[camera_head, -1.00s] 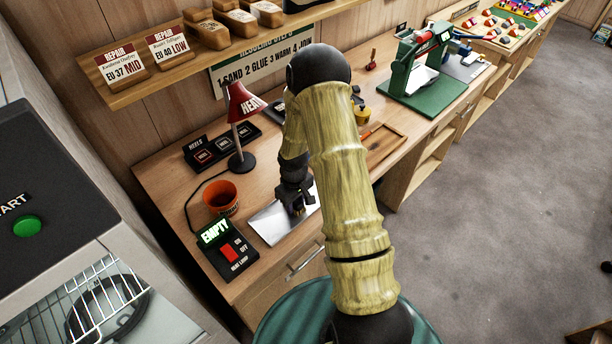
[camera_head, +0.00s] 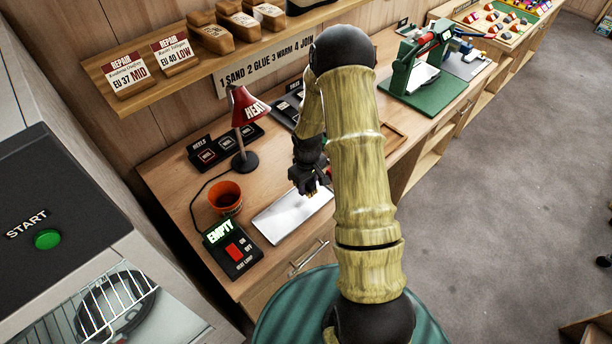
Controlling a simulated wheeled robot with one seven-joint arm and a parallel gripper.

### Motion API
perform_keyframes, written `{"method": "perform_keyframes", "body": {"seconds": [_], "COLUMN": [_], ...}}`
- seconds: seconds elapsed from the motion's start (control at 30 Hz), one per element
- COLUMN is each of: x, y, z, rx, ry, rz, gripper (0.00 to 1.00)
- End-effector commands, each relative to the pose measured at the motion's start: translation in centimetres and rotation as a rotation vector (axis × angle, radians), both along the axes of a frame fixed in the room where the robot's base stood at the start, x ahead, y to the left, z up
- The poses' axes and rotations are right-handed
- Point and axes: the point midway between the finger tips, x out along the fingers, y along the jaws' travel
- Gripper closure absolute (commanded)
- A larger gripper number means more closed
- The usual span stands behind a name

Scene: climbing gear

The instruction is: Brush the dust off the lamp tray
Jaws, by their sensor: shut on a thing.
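The lamp tray (camera_head: 286,218) is a flat silver metal plate on the wooden bench, below and right of the red heat lamp (camera_head: 247,106). Its surface looks mostly bare and shiny; dust is too fine to make out from here. My gripper (camera_head: 314,184) is black and points down over the tray's upper right end. It is shut on a small dark thing, likely the brush, mostly hidden by the fingers. I cannot tell whether it touches the tray.
An orange cup (camera_head: 226,198) and a heat lamp switch box (camera_head: 234,250) reading EMPTY stand left of the tray. A black heels holder (camera_head: 207,153) lies behind.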

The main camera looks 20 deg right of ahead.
Motion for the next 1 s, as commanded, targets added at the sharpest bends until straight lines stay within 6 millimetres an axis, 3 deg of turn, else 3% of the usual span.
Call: {"method": "perform_keyframes", "body": {"seconds": [0.1, 0.27, 1.0], "x": [0.1, 0.1, -0.4], "y": [0.3, 0.6, 1.4], "z": [1.5, 2.2, 2.0], "rx": [0.000, 0.000, 0.000], "ry": [-0.001, 0.000, 0.000], "rz": [0.005, 0.012, 0.029], "gripper": [0.87, 0.87, 0.87]}}
